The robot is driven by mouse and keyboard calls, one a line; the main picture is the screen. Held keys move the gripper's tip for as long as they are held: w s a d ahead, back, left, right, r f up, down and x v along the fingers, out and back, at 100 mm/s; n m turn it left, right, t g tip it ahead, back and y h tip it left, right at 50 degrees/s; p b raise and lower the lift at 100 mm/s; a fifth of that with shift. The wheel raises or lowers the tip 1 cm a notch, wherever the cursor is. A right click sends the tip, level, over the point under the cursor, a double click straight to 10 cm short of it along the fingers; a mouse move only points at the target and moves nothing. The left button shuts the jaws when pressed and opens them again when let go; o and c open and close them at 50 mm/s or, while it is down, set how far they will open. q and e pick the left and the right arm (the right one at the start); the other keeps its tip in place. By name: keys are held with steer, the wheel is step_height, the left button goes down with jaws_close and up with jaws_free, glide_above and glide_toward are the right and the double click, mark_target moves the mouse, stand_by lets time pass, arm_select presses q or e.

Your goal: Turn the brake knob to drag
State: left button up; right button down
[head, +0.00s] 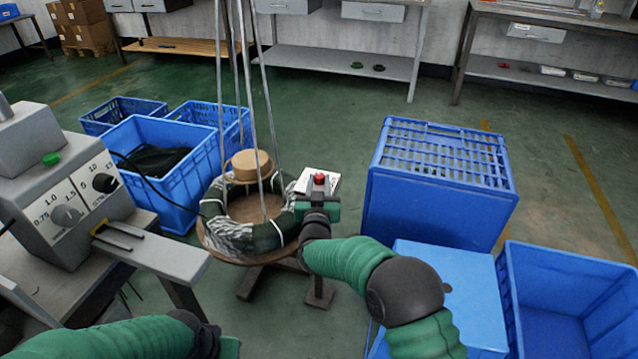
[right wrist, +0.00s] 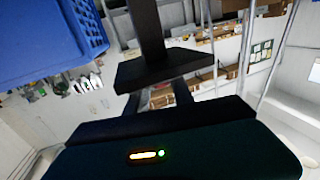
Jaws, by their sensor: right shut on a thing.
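A small red knob (head: 319,179), which I take for the brake knob, shows just above my right gripper (head: 318,194) in the head view. A white card (head: 304,181) lies behind it. My right gripper is shut on the knob, and its jaws hide most of the knob's lower part. The right wrist view shows dark gripper parts (right wrist: 165,68); the knob cannot be made out there. The knob's setting cannot be read. Only the body of my left gripper (head: 230,348) shows at the bottom edge; its fingertips are out of the picture.
A cable coil (head: 232,236) sits on a round brown platform (head: 215,250) among slanting rods, left of my right gripper. A grey machine (head: 70,200) with dials stands at left. Blue crates (head: 435,215) stand close at right; others (head: 150,135) stand behind left.

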steer(key=shift+d+n+y, duration=0.1)
steer(key=shift+n+y, duration=0.2)
steer(key=shift+y, duration=0.2)
steer(key=n+y, duration=0.1)
steer(key=y, duration=0.1)
steer(key=shift+d+n+y+b, duration=0.3)
steer(key=shift+n+y+b, duration=0.05)
steer(key=shift+n+y, duration=0.05)
steer(key=n+y, duration=0.1)
steer(key=g+y, duration=0.1)
steer(key=shift+w+d+n+y, duration=0.1)
steer(key=shift+d+n+y, duration=0.1)
steer(key=shift+n+y, duration=0.15)
steer(key=n+g+y+p, duration=0.1)
steer(key=n+y+p, duration=0.1)
steer(key=y, duration=0.1)
steer(key=n+g+y+p, duration=0.1)
steer(key=y, duration=0.1)
steer(key=shift+w+d+r+n+g, duration=0.2)
steer(key=shift+d+n+g, duration=0.1)
steer(key=shift+d+n, duration=0.05)
steer(key=shift+f+n+g+y+p, duration=0.1)
steer(key=shift+n+g+y+p, duration=0.3)
steer(key=shift+y, duration=0.05)
steer(key=shift+w+d+f+n+g+y, duration=0.1)
steer(key=shift+w+f+n+g+y, duration=0.05)
steer(key=shift+n+g+y, duration=0.9)
steer(key=shift+w+n+g+y, duration=0.1)
steer(key=shift+n+g+y, duration=0.4)
steer(key=shift+g, duration=0.25)
